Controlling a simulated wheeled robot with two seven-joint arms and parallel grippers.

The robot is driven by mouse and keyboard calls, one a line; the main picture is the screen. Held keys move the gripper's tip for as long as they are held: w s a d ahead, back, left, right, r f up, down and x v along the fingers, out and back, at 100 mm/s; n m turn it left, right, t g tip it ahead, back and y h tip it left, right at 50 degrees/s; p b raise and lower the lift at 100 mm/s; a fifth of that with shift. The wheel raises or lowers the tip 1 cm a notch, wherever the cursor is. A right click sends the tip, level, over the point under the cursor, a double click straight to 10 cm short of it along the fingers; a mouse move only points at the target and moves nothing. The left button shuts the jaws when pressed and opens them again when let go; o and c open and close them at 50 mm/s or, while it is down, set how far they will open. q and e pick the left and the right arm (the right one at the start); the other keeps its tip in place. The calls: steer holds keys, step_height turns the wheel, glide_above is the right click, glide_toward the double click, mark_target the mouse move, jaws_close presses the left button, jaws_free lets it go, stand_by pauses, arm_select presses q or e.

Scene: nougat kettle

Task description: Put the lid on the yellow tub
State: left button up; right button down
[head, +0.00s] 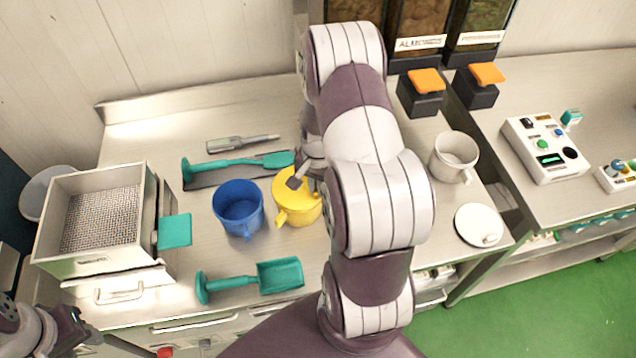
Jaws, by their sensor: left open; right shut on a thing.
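The yellow tub (299,215) stands on the steel counter, just right of the blue tub (239,212), its handle toward the front. A flat yellow disc, the lid (285,187), covers its top; I cannot tell whether it rests fully on the rim. My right gripper (298,180) is over the tub, shut on the lid; its grip is partly hidden, and my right arm hides the tub's right side. My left gripper (78,338) is open, low at the left front corner, away from the tubs.
A sieve box (95,260) stands at left. Teal scoops (250,282) lie before and behind the tubs. A white tub (454,157) and a white round lid (477,225) are at right. Dispensers with orange levers (426,80) stand behind; a control box (543,148) is far right.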

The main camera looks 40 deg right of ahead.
stand_by(0.3)
steer(key=c, duration=0.6)
jaws_free()
step_height(320, 180, up, 7)
steer(key=p, duration=0.6)
stand_by(0.6)
steer(key=s+a+r+n+b, duration=0.1)
steer(key=a+n+b, duration=0.2)
steer(key=a+n, duration=0.1)
steer(key=s+a+r+n+t+b, duration=0.1)
steer(key=s+a+n+b, duration=0.1)
steer(key=a, duration=0.5)
steer(key=s+a+n+b, duration=0.2)
steer(key=a+n+b, duration=0.3)
steer(key=a+n, duration=0.1)
steer(key=shift+a+r+n, duration=0.1)
steer(key=shift+r+n, duration=0.3)
steer(key=shift+n, duration=0.1)
